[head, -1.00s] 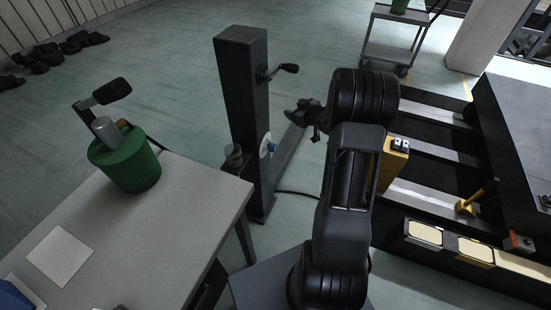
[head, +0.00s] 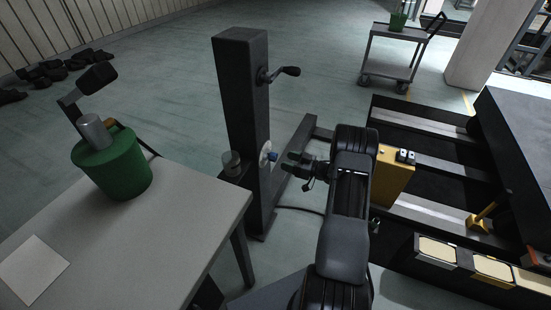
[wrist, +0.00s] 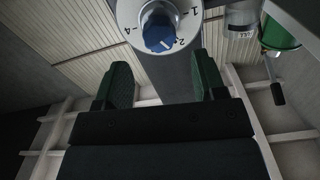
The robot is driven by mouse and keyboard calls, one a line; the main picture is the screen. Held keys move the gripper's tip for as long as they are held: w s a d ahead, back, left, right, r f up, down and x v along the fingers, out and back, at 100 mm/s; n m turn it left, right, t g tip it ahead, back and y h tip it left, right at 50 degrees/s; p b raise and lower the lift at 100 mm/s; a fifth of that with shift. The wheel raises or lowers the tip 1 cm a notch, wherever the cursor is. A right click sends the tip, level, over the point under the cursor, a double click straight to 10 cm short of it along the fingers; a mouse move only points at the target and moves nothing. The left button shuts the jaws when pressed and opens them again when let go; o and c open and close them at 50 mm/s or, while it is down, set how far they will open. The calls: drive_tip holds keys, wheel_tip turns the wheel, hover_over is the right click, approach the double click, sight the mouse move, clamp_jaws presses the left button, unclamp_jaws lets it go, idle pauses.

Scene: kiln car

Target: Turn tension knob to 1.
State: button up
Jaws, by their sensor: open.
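The tension knob (head: 273,156) is small and blue, on a round white dial (head: 264,153) low on the dark post (head: 242,100). In the wrist view the knob (wrist: 158,30) is at the top, on the numbered dial (wrist: 128,12). Its white mark points down and to the right, close to the 2. The 1 is higher on the right and a 4 is on the left; the dial's top is cut off. My gripper (head: 287,164) is open and empty, just right of the knob and apart from it. In the wrist view the gripper's fingers (wrist: 163,78) are spread below the knob.
A crank handle (head: 284,72) sticks out of the post above the knob. A grey table (head: 130,240) with a green canister (head: 112,165) stands at the left. A yellow box (head: 393,175) is close to the right of my arm. A cart (head: 390,60) stands farther back.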

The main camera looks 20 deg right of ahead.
sight(276, 157)
drive_tip(key=shift+b+x, duration=0.3)
drive_tip(key=shift+x, duration=2.8)
drive_tip(key=c, duration=0.9)
